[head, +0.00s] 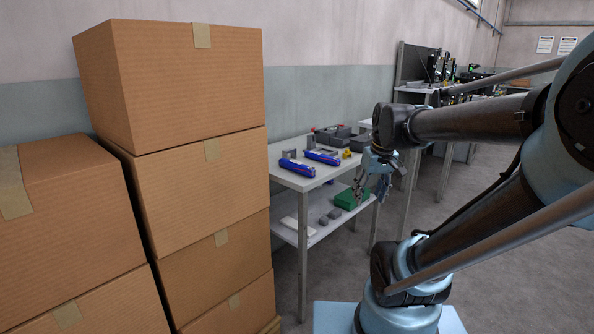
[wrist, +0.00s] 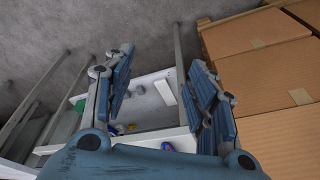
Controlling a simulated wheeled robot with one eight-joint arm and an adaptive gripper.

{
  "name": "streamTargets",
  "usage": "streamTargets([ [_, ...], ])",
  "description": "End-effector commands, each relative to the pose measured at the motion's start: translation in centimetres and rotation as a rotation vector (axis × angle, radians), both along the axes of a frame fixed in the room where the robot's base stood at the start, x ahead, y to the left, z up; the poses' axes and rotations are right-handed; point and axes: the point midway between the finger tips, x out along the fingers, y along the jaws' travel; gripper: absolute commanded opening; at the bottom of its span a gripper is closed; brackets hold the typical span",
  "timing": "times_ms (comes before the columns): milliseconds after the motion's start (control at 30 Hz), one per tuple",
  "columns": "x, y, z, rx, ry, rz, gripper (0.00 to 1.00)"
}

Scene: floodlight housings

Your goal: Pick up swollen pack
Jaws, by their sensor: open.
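Two blue packs lie on the table top in the head view, a nearer one (head: 297,168) and a farther one (head: 323,157). I cannot tell from here which one is swollen. My gripper (head: 371,188) hangs off the table's right end, apart from both packs, pointing downward. In the wrist view my gripper (wrist: 162,60) is open and nothing is between its fingers. Part of a blue pack (wrist: 167,147) shows at the bottom edge there, mostly hidden by the gripper's body.
The white table (head: 303,183) has dark grey cases (head: 334,135) and a yellow item (head: 347,153) behind the packs. Its lower shelf holds a green box (head: 351,198) and small grey blocks. Stacked cardboard boxes (head: 199,181) stand close to its left. Floor on the right is clear.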

Motion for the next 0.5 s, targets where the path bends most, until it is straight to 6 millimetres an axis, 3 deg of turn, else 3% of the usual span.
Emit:
streamTargets([
  [200,6.9,3.2,4.5,0.02,-0.03,0.153,0.52],
  [500,16.4,8.4,9.0,0.043,-0.077,0.361,0.52],
])
